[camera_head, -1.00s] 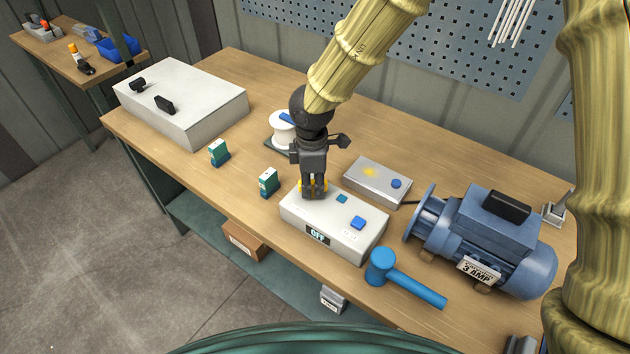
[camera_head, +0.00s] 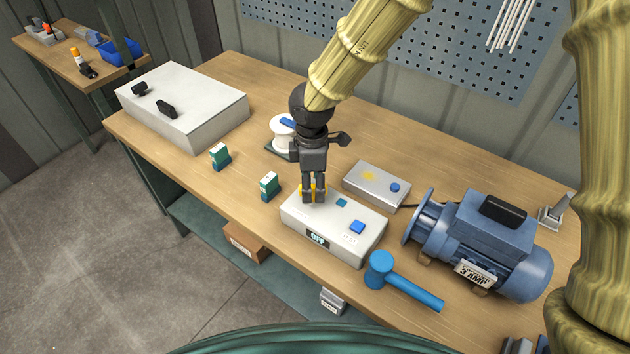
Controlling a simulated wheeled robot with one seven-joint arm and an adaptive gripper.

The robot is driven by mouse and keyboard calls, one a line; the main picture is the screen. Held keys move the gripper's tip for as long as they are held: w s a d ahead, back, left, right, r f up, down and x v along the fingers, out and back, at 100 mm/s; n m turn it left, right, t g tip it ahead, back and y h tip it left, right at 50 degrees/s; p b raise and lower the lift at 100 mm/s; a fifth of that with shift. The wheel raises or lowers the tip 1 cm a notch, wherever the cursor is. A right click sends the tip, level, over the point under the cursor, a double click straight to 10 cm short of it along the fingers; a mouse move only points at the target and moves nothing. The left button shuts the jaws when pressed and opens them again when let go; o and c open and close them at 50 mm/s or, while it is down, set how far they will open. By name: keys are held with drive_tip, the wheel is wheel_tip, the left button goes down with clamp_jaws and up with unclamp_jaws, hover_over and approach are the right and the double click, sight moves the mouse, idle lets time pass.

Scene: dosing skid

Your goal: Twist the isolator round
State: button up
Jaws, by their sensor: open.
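A pale box (camera_head: 340,238) with a small display reading OFF (camera_head: 317,238) sits at the bench's front edge. My gripper (camera_head: 313,197) points down over the left end of its top, fingers a little apart. Yellow parts (camera_head: 324,189) show beside and behind the fingers; they look like the isolator's knob, mostly hidden by my gripper. I cannot tell whether the fingers touch it.
A grey box (camera_head: 376,186) with a blue button lies behind. A blue motor (camera_head: 480,245) and a blue mallet (camera_head: 400,280) are to the right. Two small green-and-white blocks (camera_head: 220,157) (camera_head: 269,186) stand left. A large pale box (camera_head: 180,105) with black handles is farther left.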

drive_tip(key=shift+r+p, duration=1.45)
drive_tip(key=shift+r, duration=0.95)
